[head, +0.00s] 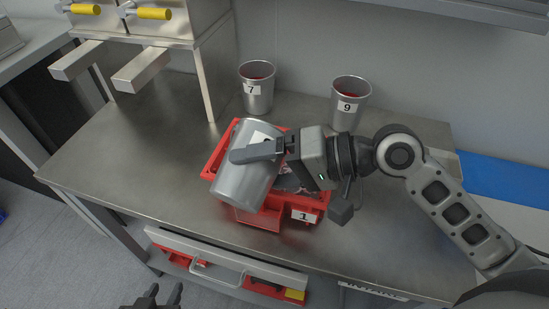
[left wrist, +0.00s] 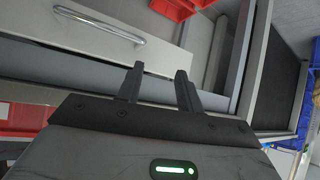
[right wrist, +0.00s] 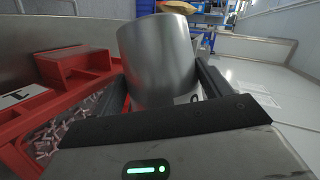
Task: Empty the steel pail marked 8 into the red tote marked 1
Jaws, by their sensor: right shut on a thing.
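The steel pail (head: 243,178) is tilted over the red tote marked 1 (head: 262,218), and its label is mostly hidden behind a finger. My right gripper (head: 262,152) is shut on the pail. The pail also shows between the fingers in the right wrist view (right wrist: 158,60). The red tote in the right wrist view (right wrist: 75,62) holds many small pieces at its bottom. The pail's mouth and inside are hidden. My left gripper (head: 160,297) is low at the bottom edge of the head view, apart from the table; its fingers stand apart and empty in the left wrist view (left wrist: 155,90).
Pails marked 7 (head: 257,95) and 9 (head: 347,105) stand at the back of the steel table (head: 120,165), each with red contents. A metal stand with yellow-handled parts (head: 150,25) is at back left. A drawer with red bins (head: 225,270) is open below the front edge.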

